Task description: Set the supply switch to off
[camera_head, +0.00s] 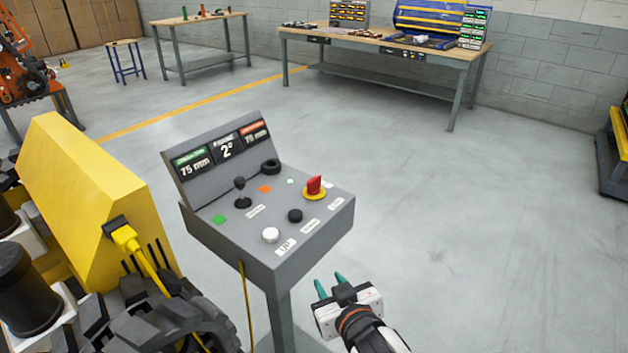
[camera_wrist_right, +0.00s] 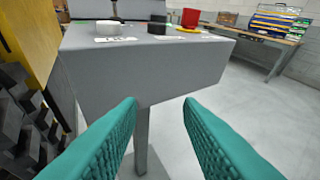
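The supply switch seems to be the red handle (camera_head: 314,186) on a yellow round base, at the right of the grey control console (camera_head: 330,222). Its label is too small to read. The red handle stands upright and also shows in the right wrist view (camera_wrist_right: 190,18). My right gripper (camera_head: 331,285) is in front of and below the console's front right edge, apart from it. Its teal fingers are spread with nothing between them, as the right wrist view (camera_wrist_right: 160,115) shows. My left gripper is not in view.
The console also bears a black joystick (camera_head: 240,192), a white knob (camera_head: 270,235), a black knob (camera_head: 295,215) and a black ring (camera_head: 270,166). A yellow tracked machine (camera_head: 100,200) stands close at the left. Workbenches (camera_head: 380,45) stand far back.

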